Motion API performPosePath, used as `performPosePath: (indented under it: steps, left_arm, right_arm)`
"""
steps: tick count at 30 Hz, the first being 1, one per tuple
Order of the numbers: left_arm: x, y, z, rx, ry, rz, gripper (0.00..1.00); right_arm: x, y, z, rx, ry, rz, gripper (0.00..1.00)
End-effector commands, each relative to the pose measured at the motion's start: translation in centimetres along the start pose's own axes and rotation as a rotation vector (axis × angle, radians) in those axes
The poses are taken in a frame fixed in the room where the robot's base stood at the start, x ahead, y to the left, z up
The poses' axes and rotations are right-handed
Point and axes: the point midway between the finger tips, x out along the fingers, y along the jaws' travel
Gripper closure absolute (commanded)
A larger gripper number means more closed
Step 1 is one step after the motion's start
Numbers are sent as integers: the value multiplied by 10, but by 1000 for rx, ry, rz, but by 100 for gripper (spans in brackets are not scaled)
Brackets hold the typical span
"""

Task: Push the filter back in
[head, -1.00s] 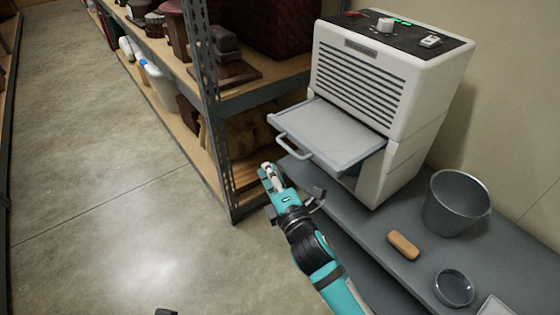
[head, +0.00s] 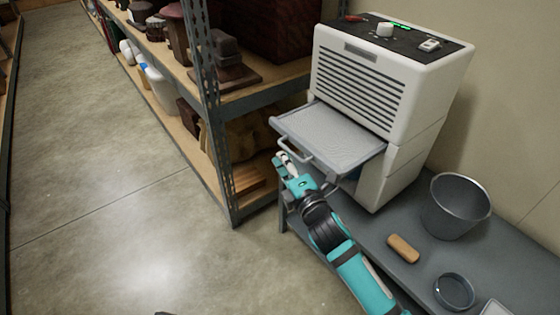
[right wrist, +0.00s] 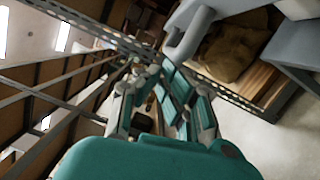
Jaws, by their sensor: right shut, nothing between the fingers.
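The filter (head: 330,138) is a flat grey tray with a loop handle on its front edge. It sticks well out of the front of the white dehumidifier-like machine (head: 360,85), below the louvred grille. My right gripper (head: 284,160) is shut and empty, just in front of and slightly below the filter's handle; whether it touches is unclear. In the right wrist view the gripper's fingers (right wrist: 150,80) point away, and the pale handle (right wrist: 188,38) shows close by at the top. A small dark tip at the bottom edge of the head view is too little to identify.
A metal shelf post (head: 215,120) and loaded shelves stand left. The floor at left is clear.

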Motion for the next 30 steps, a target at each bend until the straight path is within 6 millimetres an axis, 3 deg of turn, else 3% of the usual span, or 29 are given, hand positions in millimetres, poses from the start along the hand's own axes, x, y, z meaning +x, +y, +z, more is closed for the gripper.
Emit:
performPosePath:
  steps: [9,18,24,30]
  left_arm:
    - [55,3,7,3,-38,6,44]
    - [64,3,8,4,-38,7,44]
    - [61,3,8,4,-38,6,44]
    - [60,3,8,3,-37,6,44]
  right_arm:
    - [18,-10,81,-11,-11,-1,100]
    - [32,-24,143,-7,-10,0,100]
    - [36,-28,162,-4,-8,1,100]
    - [38,-29,166,-3,-8,0,100]
